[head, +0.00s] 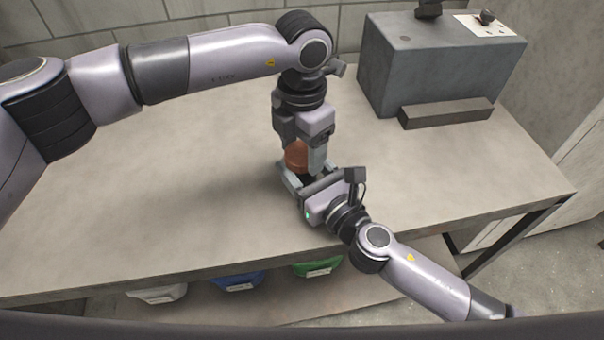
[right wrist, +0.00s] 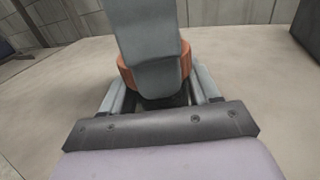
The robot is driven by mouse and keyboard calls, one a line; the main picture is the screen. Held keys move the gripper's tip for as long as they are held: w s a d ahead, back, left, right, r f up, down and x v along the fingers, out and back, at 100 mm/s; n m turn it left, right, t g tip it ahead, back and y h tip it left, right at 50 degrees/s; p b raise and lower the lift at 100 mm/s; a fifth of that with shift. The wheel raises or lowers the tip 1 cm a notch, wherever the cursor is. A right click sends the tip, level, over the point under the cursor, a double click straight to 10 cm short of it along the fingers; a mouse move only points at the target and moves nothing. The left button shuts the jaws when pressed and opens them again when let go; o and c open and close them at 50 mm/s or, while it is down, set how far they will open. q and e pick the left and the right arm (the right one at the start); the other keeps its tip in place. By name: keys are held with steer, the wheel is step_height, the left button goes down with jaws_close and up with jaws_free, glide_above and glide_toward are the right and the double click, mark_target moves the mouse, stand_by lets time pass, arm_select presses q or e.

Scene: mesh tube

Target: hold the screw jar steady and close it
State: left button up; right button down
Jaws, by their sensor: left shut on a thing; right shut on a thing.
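The screw jar stands upright on the table, mostly hidden by my grippers. Its orange-brown lid (head: 296,157) shows between the fingers of my left gripper (head: 304,160), which points straight down from above and is shut on the lid. In the right wrist view the lid (right wrist: 126,75) shows on both sides of a grey left finger. My right gripper (head: 296,182) comes in low from the front right and is shut around the jar's body below the lid. The body is a dark patch (right wrist: 165,101) in the right wrist view. Whether the lid sits fully down cannot be seen.
A large grey box (head: 440,65) stands at the back right of the table (head: 130,200), with a dark bar (head: 447,112) in front of it. White, blue (head: 236,281) and green (head: 318,266) bins sit below the front edge. The table's left side is clear.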

arm_select(q)
steer(key=m, duration=0.3)
steer(key=shift+m, duration=0.3)
steer(key=o, duration=1.2)
steer(key=shift+r, duration=2.3)
steer(key=shift+c, duration=0.4)
steer(key=shift+r+n, duration=1.2)
steer(key=shift+r, duration=0.5)
